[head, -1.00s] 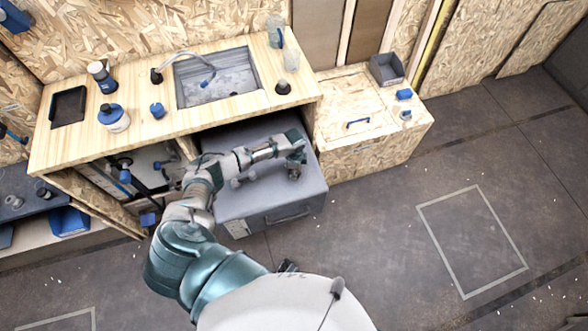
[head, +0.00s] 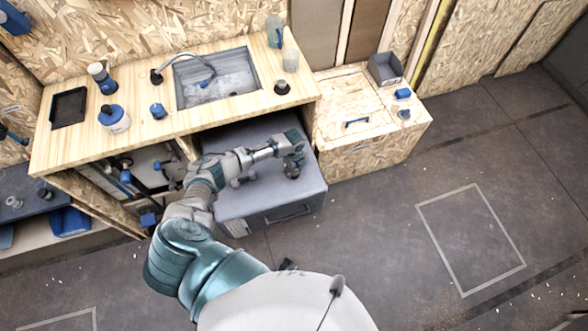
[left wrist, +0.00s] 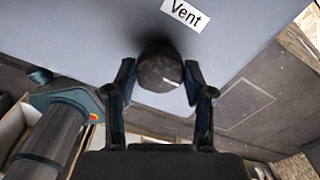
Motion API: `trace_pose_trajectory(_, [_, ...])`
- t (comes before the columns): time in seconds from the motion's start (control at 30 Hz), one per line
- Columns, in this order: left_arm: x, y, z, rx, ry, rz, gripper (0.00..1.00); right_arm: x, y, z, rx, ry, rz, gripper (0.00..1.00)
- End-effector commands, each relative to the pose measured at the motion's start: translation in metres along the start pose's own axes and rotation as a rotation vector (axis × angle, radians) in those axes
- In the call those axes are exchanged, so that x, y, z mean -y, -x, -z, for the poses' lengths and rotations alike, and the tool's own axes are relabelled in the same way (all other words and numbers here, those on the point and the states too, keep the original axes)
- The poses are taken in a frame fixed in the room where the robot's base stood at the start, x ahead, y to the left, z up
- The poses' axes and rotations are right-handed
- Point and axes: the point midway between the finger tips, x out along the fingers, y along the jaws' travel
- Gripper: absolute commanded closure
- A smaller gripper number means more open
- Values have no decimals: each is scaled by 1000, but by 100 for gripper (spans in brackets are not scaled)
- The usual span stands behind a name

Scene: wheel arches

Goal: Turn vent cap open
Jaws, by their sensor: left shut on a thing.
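The vent cap (left wrist: 160,72) is a dark round knob on the grey box, between the two fingers of my left gripper (left wrist: 160,85) in the left wrist view. A white "Vent" label (left wrist: 187,14) is on the box surface just beyond it. In the head view the left gripper (head: 292,160) is over the top of the grey box (head: 250,200), with the dark cap (head: 292,171) at its tips. The gripper is shut on the cap. My right gripper is not in view.
The grey box sits under the wooden counter (head: 140,130) with a sink (head: 215,88). A wooden chest (head: 370,130) with a blue handle stands close on the right. The floor (head: 400,260) to the front right is clear.

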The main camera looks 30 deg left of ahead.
Motion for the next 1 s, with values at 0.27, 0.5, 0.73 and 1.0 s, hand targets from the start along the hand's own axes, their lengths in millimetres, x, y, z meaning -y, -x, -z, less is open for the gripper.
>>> trace_pose_trajectory(0.27, [-2, -2, -2, 4, -26, -5, 82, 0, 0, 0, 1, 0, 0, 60])
trace_pose_trajectory(0.5, [-2, -2, -2, 4, -26, -5, 82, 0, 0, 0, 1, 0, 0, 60])
trace_pose_trajectory(0.73, [-1, -1, -1, 3, -25, -2, 22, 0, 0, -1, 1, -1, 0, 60])
trace_pose_trajectory(1.0, [0, 2, -1, 2, -25, 1, 22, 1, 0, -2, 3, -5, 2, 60])
